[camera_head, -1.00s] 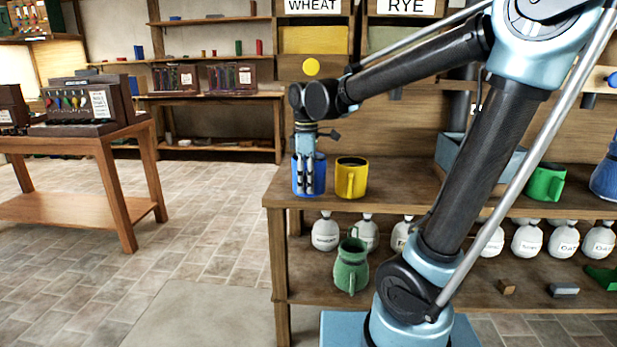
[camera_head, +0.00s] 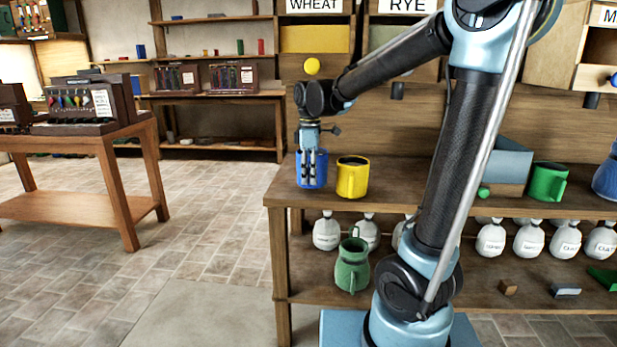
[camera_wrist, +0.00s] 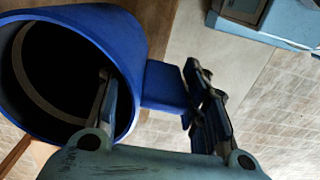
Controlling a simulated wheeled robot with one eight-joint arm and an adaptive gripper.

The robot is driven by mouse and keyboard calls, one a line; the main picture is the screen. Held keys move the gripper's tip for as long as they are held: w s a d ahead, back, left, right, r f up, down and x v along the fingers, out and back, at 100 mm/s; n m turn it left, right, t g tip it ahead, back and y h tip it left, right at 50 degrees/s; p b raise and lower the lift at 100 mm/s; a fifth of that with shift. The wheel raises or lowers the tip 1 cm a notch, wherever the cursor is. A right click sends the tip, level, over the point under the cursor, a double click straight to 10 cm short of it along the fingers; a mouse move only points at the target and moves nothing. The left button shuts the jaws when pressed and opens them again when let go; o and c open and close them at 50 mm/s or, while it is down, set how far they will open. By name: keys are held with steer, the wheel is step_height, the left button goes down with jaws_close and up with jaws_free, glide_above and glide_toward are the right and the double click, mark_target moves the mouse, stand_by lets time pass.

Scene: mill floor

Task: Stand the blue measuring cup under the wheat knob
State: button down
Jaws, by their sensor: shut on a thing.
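The blue measuring cup (camera_head: 302,172) is at the left end of the mill bench in the head view, left of a yellow cup. My gripper (camera_head: 313,177) points down and is shut on it. In the wrist view the blue cup (camera_wrist: 115,22) shows its dark open mouth. One finger of my gripper (camera_wrist: 152,88) is inside the mouth, the other beyond the outer end of the handle (camera_wrist: 165,85). The cup looks slightly above the bench top; the gap is hard to judge. The yellow wheat knob (camera_head: 312,66) is above the cup, below the WHEAT sign (camera_head: 314,5).
The yellow cup (camera_head: 352,180) stands close right of the blue cup. A green cup (camera_head: 543,183) and blue-grey box (camera_head: 508,163) are farther right on the bench (camera_head: 410,190). A green jug (camera_head: 352,268) and several sacks are on the lower shelf.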

steer(key=shift+w+d+f, duration=0.1)
steer(key=shift+w+f, duration=0.1)
steer(key=shift+w, duration=2)
steer(key=shift+w+d+f, duration=0.1)
steer(key=shift+w+f, duration=0.1)
steer(key=shift+w, duration=2)
steer(key=shift+w+f, duration=0.1)
steer(key=shift+w, duration=0.1)
steer(key=shift+f, duration=0.75)
steer(key=c, duration=0.9)
jaws_free()
steer(key=shift+o, duration=0.2)
